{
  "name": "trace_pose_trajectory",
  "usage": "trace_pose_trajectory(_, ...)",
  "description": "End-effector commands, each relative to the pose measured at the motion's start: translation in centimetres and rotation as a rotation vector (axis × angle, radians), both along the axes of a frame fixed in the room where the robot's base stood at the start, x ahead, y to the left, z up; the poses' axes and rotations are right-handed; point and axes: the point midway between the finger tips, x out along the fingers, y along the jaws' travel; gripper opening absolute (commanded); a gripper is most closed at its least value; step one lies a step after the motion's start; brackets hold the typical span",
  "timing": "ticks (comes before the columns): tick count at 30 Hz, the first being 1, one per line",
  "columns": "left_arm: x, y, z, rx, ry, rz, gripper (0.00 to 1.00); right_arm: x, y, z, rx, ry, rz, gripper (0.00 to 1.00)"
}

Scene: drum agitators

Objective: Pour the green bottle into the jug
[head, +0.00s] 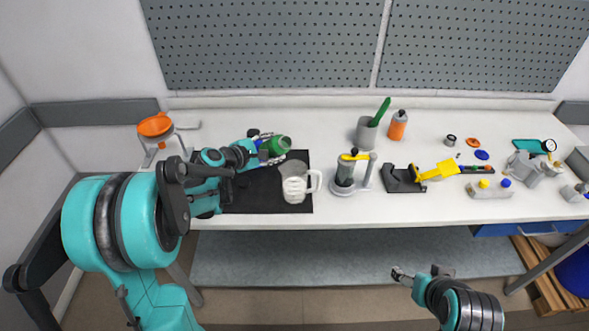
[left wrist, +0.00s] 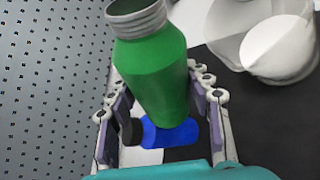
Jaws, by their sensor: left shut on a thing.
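The green bottle (head: 278,145) is in my left gripper (head: 262,146), held over the back of the black mat (head: 255,190) and tilted, its neck pointing right towards the jug's side. In the left wrist view the bottle (left wrist: 152,75) sits between the two fingers of my left gripper (left wrist: 160,95), its grey threaded neck uncapped. The clear jug (head: 294,183) stands upright on the mat, handle to the right, just in front of the bottle. It also shows in the left wrist view (left wrist: 280,48), apart from the bottle. My right gripper (head: 402,274) is low in front of the table, away from everything; its jaws are unclear.
An orange funnel on a stand (head: 156,125) is at the left. A grey cup with a green tool (head: 367,133), an orange bottle (head: 398,125), a yellow-topped device (head: 346,172) and a yellow-and-black tool (head: 405,178) stand right of the jug. A pegboard (head: 265,45) backs the table.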

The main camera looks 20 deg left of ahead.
Motion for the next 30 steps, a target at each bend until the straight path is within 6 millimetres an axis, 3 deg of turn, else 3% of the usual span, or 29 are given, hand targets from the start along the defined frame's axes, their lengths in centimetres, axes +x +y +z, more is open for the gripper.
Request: trace_pose_trajectory(30,0.15,0.22,-0.21,0.075,-0.049,-0.001,0.11,0.01,0.00,-0.25,0.000,0.000,0.000,0.74)
